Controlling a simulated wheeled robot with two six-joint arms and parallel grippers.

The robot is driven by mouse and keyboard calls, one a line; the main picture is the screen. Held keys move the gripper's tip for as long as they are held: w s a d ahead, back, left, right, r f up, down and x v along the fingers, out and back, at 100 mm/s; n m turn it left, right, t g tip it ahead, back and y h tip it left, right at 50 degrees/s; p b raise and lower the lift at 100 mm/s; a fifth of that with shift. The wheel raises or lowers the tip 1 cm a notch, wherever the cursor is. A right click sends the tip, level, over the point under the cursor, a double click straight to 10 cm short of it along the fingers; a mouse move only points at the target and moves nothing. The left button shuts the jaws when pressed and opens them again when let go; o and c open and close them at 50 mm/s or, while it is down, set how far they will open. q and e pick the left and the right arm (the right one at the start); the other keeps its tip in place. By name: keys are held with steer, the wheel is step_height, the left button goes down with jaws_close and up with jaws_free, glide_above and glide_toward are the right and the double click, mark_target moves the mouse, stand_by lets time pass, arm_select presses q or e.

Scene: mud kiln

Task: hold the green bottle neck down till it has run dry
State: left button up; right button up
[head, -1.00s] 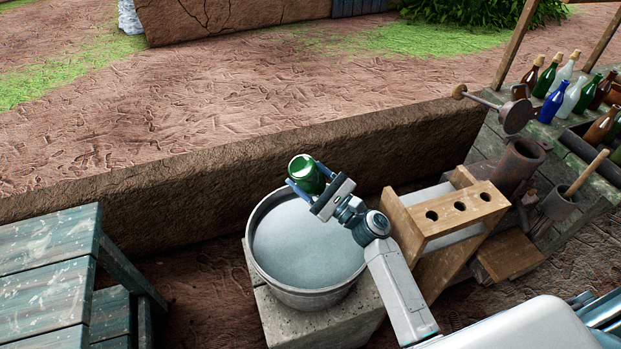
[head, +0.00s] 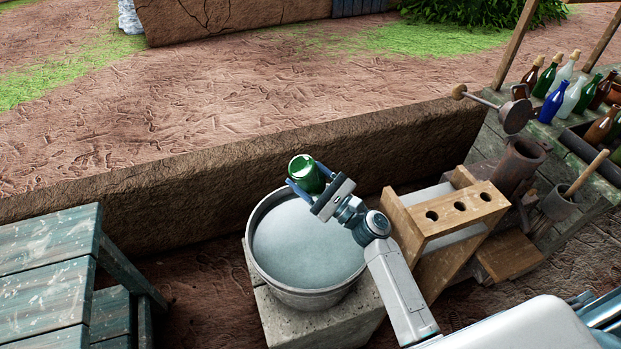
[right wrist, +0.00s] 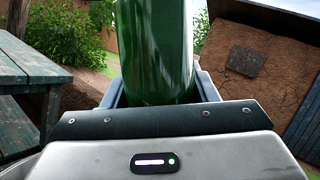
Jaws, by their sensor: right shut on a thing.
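The green bottle (head: 304,171) is in my right gripper (head: 309,188), its round base turned up toward the head camera. Its neck is hidden below the body, and I cannot see whether liquid runs from it. In the right wrist view the bottle's green body (right wrist: 156,50) stands upright between the fingers, its lower end hidden behind the gripper housing. The gripper is shut on it, over the far rim of a grey metal tub (head: 262,278) filled with pale bluish-grey contents. My left gripper is not in view.
The tub stands on a stone block (head: 345,325). A wooden rack with holes (head: 458,213) is to its right. Several bottles (head: 555,100) stand on a bench at the far right. A weathered teal table (head: 45,245) is at left, and a low earthen wall (head: 180,190) runs behind.

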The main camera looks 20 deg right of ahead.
steer(key=n+g+b, duration=0.1)
steer(key=n, duration=0.1)
steer(key=n+g+y+b, duration=0.1)
steer(key=n+b, duration=0.1)
steer(key=shift+f+n, duration=0.2)
steer(key=shift+n, duration=0.2)
steer(key=n+g, duration=0.1)
steer(key=n, duration=0.1)
steer(key=n+b, duration=0.1)
steer(key=n, duration=0.1)
steer(key=shift+r+g+y, duration=0.1)
steer(key=shift+g+y, duration=0.2)
steer(key=shift+g, duration=0.1)
steer(key=shift+r+n, duration=0.15)
steer(key=shift+n, duration=0.45)
steer(key=shift+n+g+b, duration=0.3)
steer(key=shift+n+g, duration=0.3)
steer(key=shift+n, duration=0.4)
steer(key=shift+n+h, duration=0.5)
steer(key=shift+n, duration=0.6)
steer(key=n+g+h, duration=0.1)
steer(key=n, duration=0.2)
